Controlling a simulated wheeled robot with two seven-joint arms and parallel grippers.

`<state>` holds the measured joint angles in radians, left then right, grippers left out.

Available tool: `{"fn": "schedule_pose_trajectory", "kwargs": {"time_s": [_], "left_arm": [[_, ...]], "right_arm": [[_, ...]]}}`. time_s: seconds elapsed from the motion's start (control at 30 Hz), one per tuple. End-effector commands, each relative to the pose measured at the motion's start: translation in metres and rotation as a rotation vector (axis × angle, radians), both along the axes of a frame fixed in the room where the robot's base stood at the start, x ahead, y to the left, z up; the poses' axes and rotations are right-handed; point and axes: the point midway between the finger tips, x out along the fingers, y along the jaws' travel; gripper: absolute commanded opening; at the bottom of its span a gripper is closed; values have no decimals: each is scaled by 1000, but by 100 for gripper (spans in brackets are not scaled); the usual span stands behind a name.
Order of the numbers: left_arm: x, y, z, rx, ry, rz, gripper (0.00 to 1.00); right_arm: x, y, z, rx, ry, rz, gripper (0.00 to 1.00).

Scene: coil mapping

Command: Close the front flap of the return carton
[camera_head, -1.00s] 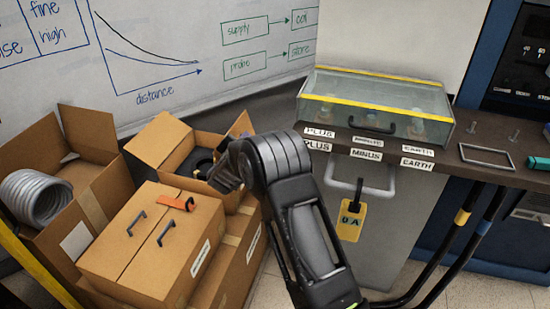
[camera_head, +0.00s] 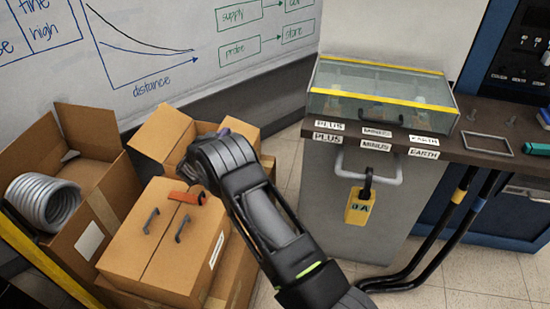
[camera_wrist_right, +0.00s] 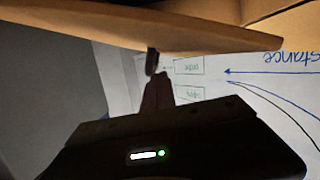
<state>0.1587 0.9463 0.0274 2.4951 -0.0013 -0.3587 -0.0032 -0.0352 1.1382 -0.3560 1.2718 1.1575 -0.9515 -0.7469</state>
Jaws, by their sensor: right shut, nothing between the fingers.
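An open brown carton (camera_head: 168,136) stands at the back, against the whiteboard side, with flaps standing up at its left and right. I cannot tell for sure that this is the return carton. My right gripper is largely hidden behind its wrist in the head view. In the right wrist view the right gripper (camera_wrist_right: 154,76) is shut and empty, close to a cardboard edge (camera_wrist_right: 130,27); contact is unclear. My left gripper is not in view.
A closed carton (camera_head: 130,262) with two dark handles and an orange piece (camera_head: 187,197) stands in front. At left, an open carton (camera_head: 62,225) holds a grey coil (camera_head: 42,203). A glass-lidded cabinet (camera_head: 325,195) stands right, with free floor beside it.

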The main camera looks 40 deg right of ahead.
Motion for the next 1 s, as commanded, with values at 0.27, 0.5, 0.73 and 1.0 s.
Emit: {"fn": "schedule_pose_trajectory", "kwargs": {"time_s": [0.27,0.5,0.73,1.0], "left_arm": [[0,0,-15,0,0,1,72],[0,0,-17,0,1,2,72],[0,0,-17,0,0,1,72],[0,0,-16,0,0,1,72]], "right_arm": [[4,2,-16,1,-1,0,0],[5,3,-18,1,-1,1,0],[5,3,-18,1,-1,1,0],[5,3,-16,0,-2,1,0]]}}
